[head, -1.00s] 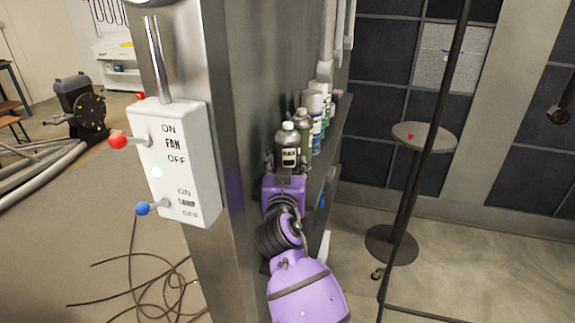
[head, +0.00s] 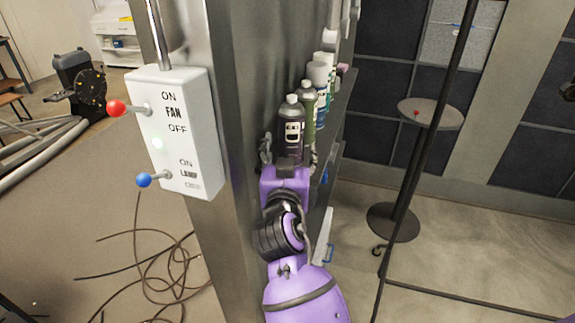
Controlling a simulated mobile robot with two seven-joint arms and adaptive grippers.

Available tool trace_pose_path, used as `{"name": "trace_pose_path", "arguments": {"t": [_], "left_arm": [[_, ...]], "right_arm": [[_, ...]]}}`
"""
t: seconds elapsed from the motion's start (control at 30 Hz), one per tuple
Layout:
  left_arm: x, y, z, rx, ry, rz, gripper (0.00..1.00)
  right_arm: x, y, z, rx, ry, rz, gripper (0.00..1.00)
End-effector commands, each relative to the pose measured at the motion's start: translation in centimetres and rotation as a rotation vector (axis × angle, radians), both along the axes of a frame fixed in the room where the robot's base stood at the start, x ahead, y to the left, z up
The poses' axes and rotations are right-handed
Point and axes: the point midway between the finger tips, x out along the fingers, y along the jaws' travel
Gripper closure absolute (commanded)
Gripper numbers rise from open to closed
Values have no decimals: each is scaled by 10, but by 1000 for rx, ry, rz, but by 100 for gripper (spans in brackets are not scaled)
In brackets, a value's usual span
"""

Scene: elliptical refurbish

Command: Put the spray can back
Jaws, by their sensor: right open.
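A dark spray can (head: 291,132) with a pale cap and a white label stands upright at the near end of a row of cans on the shelf. My right gripper (head: 289,158) is open, directly on the near side of this can. One finger shows left of the can's lower part and the other to its right. The can's base is hidden behind the gripper, so I cannot tell if the fingers touch it. My left gripper is not in view.
Several other cans, including a green one (head: 309,112), stand close behind on the narrow shelf (head: 339,118). A metal pillar with a white switch box (head: 178,135) is at left. A round stand (head: 431,114) and a thin black pole are at right.

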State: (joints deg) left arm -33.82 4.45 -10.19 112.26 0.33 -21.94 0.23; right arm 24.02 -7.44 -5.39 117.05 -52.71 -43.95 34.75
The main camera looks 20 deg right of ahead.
Motion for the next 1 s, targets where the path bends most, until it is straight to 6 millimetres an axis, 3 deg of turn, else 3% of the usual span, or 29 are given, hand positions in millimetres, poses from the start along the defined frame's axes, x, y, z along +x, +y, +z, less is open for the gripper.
{"name": "trace_pose_path", "arguments": {"t": [0.1,0.3,0.77,0.87,0.97,1.0], "left_arm": [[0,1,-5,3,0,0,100],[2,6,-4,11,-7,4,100],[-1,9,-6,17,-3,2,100],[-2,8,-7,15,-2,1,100],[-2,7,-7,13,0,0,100],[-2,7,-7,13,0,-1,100]], "right_arm": [[-24,9,-5,4,5,-1,31],[-48,18,-3,2,2,0,31],[-55,18,-3,0,8,-2,31],[-62,10,-23,6,58,-10,31],[-82,-8,-67,15,176,-22,31],[-94,-17,-90,21,242,-27,31]]}}
